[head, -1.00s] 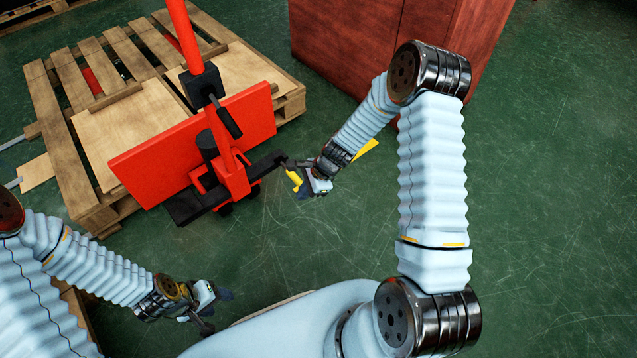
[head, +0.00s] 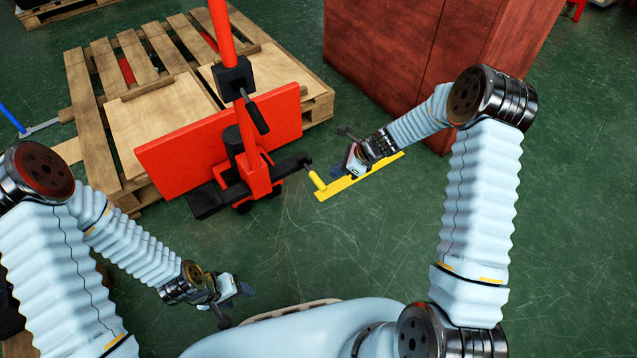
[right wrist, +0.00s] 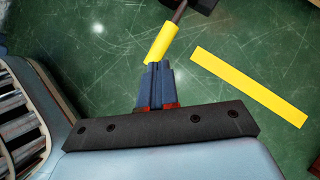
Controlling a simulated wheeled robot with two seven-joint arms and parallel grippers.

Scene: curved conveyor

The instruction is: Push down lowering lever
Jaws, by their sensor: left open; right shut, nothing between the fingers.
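A red pallet jack (head: 262,178) stands at the pallet. A black arm sticks out from its right side and ends in a short lever with a yellow grip (head: 317,180), which I take as the lowering lever. My right gripper (head: 344,165) is shut and empty, just right of the yellow grip. In the right wrist view, its fingers (right wrist: 154,75) point at the near end of the yellow grip (right wrist: 162,42); I cannot tell whether they touch. My left gripper (head: 238,296) is open and empty, low over the floor at the lower left, away from the jack.
A wooden pallet (head: 85,125) lies behind the jack. A dark red cabinet (head: 385,60) stands behind my right arm. A flat yellow strip (head: 385,169) lies on the green floor under my right gripper and also shows in the right wrist view (right wrist: 250,87). The floor in front is clear.

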